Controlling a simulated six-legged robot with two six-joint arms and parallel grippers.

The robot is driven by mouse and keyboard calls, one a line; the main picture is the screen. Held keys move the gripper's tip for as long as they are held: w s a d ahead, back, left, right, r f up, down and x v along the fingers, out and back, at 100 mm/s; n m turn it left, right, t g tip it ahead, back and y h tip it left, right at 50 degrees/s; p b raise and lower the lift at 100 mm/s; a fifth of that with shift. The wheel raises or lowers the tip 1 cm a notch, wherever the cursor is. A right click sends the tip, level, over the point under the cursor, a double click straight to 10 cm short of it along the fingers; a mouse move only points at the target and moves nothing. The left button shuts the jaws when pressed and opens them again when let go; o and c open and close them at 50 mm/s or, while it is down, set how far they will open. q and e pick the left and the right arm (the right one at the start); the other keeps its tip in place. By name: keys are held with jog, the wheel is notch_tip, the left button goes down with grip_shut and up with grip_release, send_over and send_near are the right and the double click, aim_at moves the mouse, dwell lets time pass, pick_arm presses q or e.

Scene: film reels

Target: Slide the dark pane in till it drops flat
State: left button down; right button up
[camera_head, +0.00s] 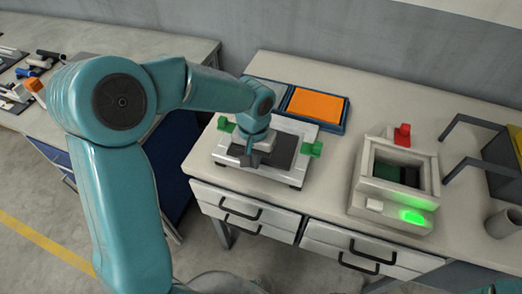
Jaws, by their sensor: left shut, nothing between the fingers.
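The dark pane (281,150) lies in a pale frame (230,160) with green knobs at its left and right, on the bench. I cannot tell from here whether the pane lies fully flat. My left gripper (251,160) is shut and points down over the left part of the pane and frame. It hides part of the pane; whether it touches cannot be told. My right gripper is not in view.
A blue tray with an orange panel (318,105) lies behind the frame. To the right stands a pale box (364,187) with a square opening, a red knob and a lit green light. A dark metal rack (470,125) and a grey cup (503,225) stand at the far right.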

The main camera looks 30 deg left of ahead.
pick_arm(q)
jog(key=shift+w+a+p, duration=0.2)
jog(key=shift+w, duration=0.45)
jog(key=shift+w+a+p, duration=0.15)
jog(key=shift+w+p, duration=0.05)
jog(key=shift+w, duration=0.45)
jog(key=shift+s+f, duration=0.1)
jog(key=shift+s, duration=0.05)
jog(key=shift+s+d+b, duration=0.1)
jog(key=shift+s+b, duration=0.2)
jog(key=shift+w, duration=0.1)
jog(key=shift+r+p, duration=0.8)
jog(key=shift+r, duration=0.3)
jog(key=shift+w+a+p, duration=0.2)
jog(key=shift+w+p, duration=0.1)
jog(key=shift+w, duration=0.55)
jog(key=shift+w+a+p, duration=0.2)
jog(key=shift+w+p, duration=0.05)
jog(key=shift+w, duration=0.55)
